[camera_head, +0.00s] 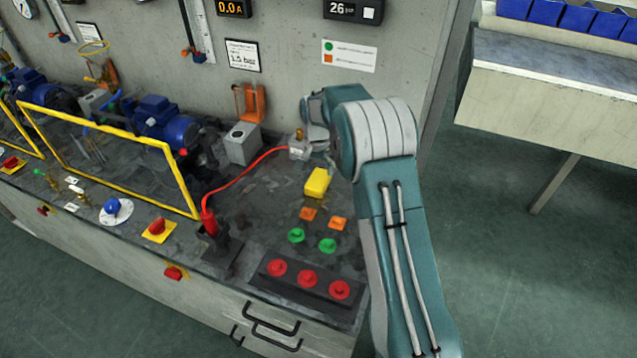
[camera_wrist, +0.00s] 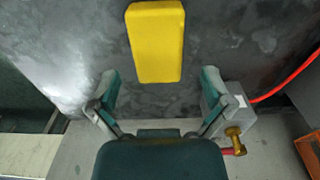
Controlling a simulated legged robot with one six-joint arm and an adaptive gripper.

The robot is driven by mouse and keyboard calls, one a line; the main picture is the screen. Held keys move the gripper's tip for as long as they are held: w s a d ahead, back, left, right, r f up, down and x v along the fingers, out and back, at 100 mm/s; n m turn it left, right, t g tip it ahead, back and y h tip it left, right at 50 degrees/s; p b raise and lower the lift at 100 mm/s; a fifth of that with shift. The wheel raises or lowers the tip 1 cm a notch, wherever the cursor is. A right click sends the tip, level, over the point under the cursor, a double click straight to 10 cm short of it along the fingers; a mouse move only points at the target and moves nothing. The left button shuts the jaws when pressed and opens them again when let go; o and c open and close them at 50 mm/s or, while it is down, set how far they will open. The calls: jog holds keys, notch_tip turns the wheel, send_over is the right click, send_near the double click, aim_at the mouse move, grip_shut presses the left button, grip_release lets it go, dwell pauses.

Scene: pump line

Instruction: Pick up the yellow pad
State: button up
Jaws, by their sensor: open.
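The yellow pad (camera_head: 318,183) lies on the dark bench top, behind the orange square pieces. In the wrist view the yellow pad (camera_wrist: 156,42) is a rounded block at the top centre, lying ahead of the fingers and apart from them. My gripper (camera_wrist: 158,95) is open and empty, with its two fingers spread to the left and right, wider than the pad. In the head view my arm hides most of the gripper, which is at the back right of the bench top.
A grey block with a brass fitting (camera_wrist: 233,134) stands close to the right finger, with a red hose (camera_head: 240,173) leading from it. The wall is behind.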

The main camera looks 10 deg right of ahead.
aim_at(318, 179)
jog(key=f, duration=0.4)
jog(key=shift+w+d+f, duration=0.1)
jog(key=shift+d+f, duration=0.1)
jog(key=shift+f, duration=0.1)
jog(key=c, duration=0.9)
jog(key=shift+r, duration=0.1)
jog(key=shift+r, duration=0.3)
notch_tip(318, 179, up, 2)
jog(key=shift+r, duration=0.2)
jog(key=a+r, duration=0.3)
jog(key=a, duration=0.1)
jog(key=s+a+r, duration=0.1)
jog(key=a+r, duration=0.2)
jog(key=a, duration=0.2)
jog(key=s+a+r, duration=0.1)
jog(key=a+r, duration=0.3)
jog(key=a, duration=0.1)
jog(key=shift+o, duration=0.4)
